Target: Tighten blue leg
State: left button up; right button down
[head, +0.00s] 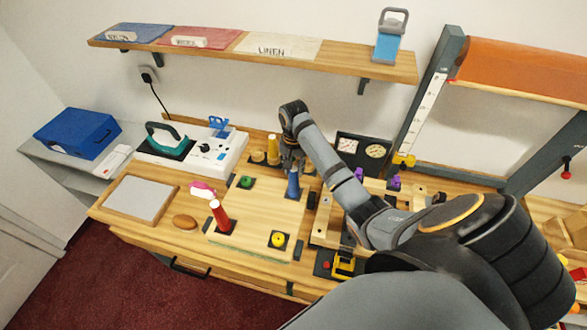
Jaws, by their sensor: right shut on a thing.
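The blue leg (293,186) stands upright at the back right corner of a light wooden board (255,212) on the counter. My right gripper (292,164) comes down over it from above and is shut on its upper part, which the fingers partly hide. How deep the leg sits in its dark corner mount cannot be told. A red leg (221,217) stands at the board's front left corner. The other corners show a green piece (245,182) and a yellow piece (278,239), each on a dark square. My left gripper is not in view.
A yellow leg (273,150) stands behind the board. A shelf (250,55) runs above.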

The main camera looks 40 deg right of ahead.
jog(key=m, duration=0.9)
jog(key=c, duration=1.2)
grip_release()
jog(key=n, duration=0.3)
jog(key=shift+n, duration=0.3)
jog(key=n, duration=0.3)
jog(key=shift+n, duration=0.4)
jog(key=n, duration=0.6)
jog(key=shift+n, duration=0.4)
